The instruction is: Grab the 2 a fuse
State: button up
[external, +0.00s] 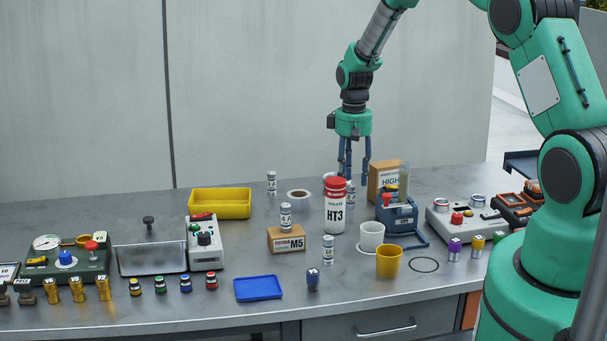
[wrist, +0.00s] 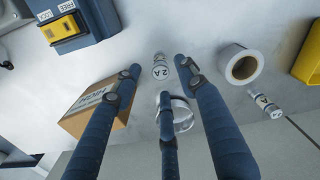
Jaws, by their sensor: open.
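The 2 A fuse (wrist: 161,67), a small white and grey cylinder marked "2 A", stands on the bench in the wrist view, just beyond my fingertips. In the external view a small fuse (external: 351,193) stands partly behind the red-capped HT3 can (external: 335,212); its marking is too small to read. My gripper (external: 354,168) points down above and behind this fuse. In the wrist view my gripper (wrist: 160,78) has its three dark blue fingers spread and empty, with the 2 A fuse seen near the gap between the tips.
The cardboard HIGH box (external: 384,180) stands right of the fingers, near the blue switch device (external: 398,215). A tape roll (external: 299,195) and another fuse (external: 271,184) are to the left. A round metallic object (wrist: 181,114) shows behind the fingers in the wrist view.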

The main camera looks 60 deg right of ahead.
aim_at(353, 186)
jog(key=shift+a+f, duration=0.1)
jog(key=shift+f, duration=2.55)
jog(key=shift+c, duration=0.5)
grip_shut()
